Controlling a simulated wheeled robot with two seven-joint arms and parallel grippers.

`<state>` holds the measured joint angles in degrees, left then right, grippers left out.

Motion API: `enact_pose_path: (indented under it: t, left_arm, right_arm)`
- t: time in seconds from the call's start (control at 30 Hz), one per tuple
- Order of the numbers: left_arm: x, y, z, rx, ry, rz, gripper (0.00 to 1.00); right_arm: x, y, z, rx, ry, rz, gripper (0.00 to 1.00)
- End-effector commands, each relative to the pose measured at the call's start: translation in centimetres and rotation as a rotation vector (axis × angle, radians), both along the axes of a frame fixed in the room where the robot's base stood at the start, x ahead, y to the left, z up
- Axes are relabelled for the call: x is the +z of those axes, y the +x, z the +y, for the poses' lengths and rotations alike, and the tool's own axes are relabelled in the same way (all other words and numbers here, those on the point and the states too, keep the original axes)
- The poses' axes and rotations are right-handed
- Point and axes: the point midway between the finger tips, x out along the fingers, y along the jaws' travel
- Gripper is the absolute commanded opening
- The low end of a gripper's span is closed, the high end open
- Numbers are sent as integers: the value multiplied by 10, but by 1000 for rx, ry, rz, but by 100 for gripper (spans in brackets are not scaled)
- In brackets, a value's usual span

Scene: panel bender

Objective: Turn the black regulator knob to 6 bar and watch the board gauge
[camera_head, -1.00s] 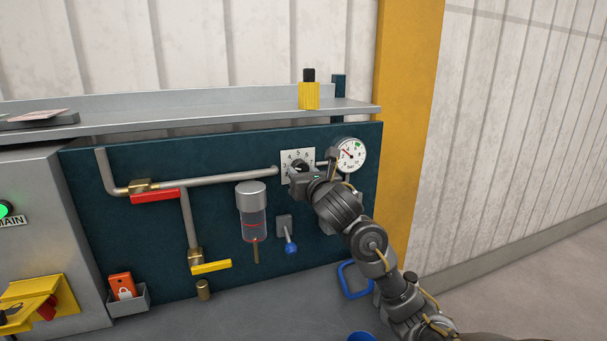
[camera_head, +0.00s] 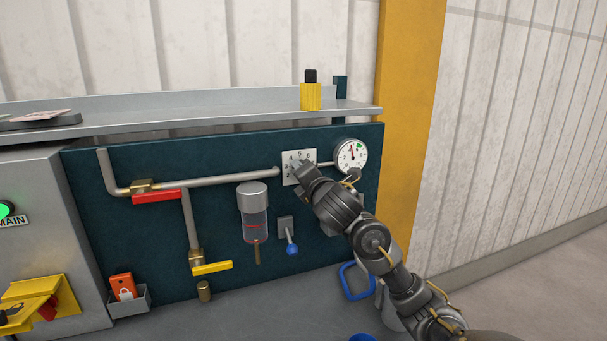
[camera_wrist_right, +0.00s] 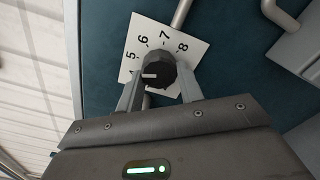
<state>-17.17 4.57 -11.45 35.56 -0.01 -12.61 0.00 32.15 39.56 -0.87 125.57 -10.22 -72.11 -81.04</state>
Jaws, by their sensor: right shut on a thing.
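The black regulator knob (camera_wrist_right: 156,72) sits on a white number plate (camera_wrist_right: 132,38), where 5, 6, 7 and 8 can be read in the right wrist view. My right gripper (camera_wrist_right: 160,88) is shut on the knob, one finger on each side. A white mark shows on the knob, but I cannot tell exactly which number it points at. In the head view my right gripper (camera_head: 302,172) hides the knob and the lower part of the plate (camera_head: 292,156). The round white board gauge (camera_head: 351,156) is unobstructed, its red needle pointing about straight up, left of a green mark. My left gripper is out of view.
A pipe with a red-handled valve (camera_head: 157,196) and a yellow-handled valve (camera_head: 212,268) runs left of the plate. A filter bowl (camera_head: 254,215) and a blue-knobbed lever (camera_head: 291,249) are below. A shelf (camera_head: 220,117) with a yellow bottle (camera_head: 311,96) overhangs the board.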

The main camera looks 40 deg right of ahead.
Motion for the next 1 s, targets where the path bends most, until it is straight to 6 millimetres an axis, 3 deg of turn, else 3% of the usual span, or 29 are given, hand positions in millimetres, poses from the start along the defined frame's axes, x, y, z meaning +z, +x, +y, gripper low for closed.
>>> enact_pose_path:
  t: [1.0]
  left_arm:
    - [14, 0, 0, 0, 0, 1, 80]
  right_arm:
    - [8, 0, -1, 0, 843, -301, 14]
